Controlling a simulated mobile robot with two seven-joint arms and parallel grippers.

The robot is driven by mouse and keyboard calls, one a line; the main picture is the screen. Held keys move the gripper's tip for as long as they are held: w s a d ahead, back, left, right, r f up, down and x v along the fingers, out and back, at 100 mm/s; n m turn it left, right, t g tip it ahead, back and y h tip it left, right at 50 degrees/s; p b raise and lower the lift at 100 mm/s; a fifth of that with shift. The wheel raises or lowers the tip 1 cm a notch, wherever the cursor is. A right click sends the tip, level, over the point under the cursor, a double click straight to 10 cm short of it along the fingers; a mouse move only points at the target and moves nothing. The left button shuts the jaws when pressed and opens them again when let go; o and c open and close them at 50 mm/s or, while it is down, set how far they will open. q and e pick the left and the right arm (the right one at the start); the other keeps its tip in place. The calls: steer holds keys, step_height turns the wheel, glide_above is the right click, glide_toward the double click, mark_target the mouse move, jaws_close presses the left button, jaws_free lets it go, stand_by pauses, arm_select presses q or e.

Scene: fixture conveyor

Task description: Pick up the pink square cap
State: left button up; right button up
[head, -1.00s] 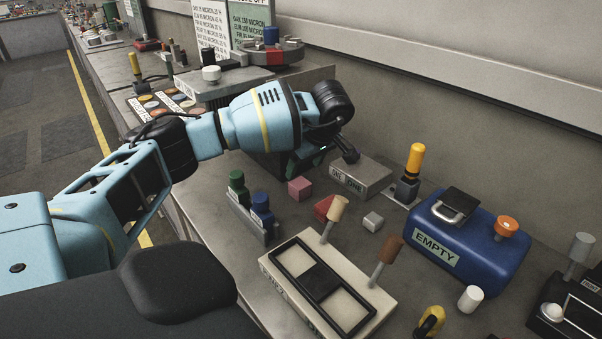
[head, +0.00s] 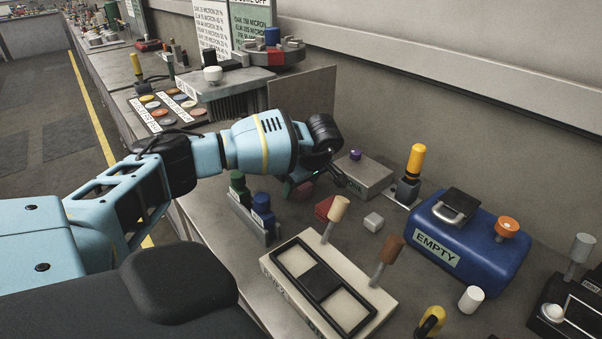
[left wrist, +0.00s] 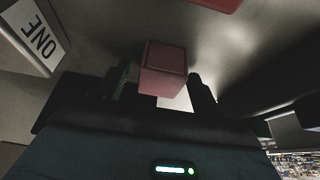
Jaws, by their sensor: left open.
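The pink square cap (left wrist: 163,70) is a small pink block in the left wrist view, standing on the grey bench. It shows between the two dark fingers of my left gripper (left wrist: 161,84), with a gap on each side. In the head view the left gripper (head: 316,184) is low over the bench, and its wrist and fingers cover most of the cap. The left gripper is open and holds nothing. Whether the fingers reach fully around the cap, I cannot tell. My right gripper is out of view.
A grey block labelled ONE (head: 366,178) with a purple knob stands just behind the gripper. The green and blue knobs' stand (head: 256,226) is in front. A blue EMPTY box (head: 470,243) stands further right.

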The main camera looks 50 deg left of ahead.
arm_select(q)
steer(key=c, duration=1)
step_height(320, 180, up, 10)
steer(key=shift+r, duration=0.1)
steer(key=shift+c, duration=0.2)
